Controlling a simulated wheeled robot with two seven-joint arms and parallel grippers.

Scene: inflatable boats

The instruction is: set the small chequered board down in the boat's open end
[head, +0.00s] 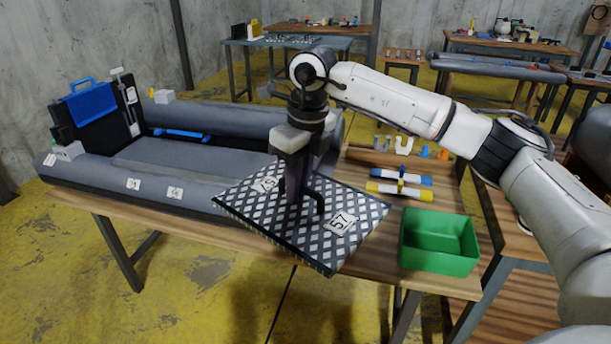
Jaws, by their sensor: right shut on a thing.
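The small chequered board (235,208) is black with a pale diamond pattern and two white number labels. It hangs in my right gripper (302,205), which is shut on it near its middle. The board is tilted, with its near corner low past the table's front edge. The grey inflatable boat (200,157) lies on the table to the left and behind. The board covers part of the boat's right end. I cannot tell whether the board touches the boat. My left gripper is not in view.
A green bin (438,242) stands on the wooden table (385,240) at the right. Yellow and blue tools (400,184) and small clips (404,145) lie behind it. A black and blue case (98,115) stands at the boat's left end. Other tables stand at the back.

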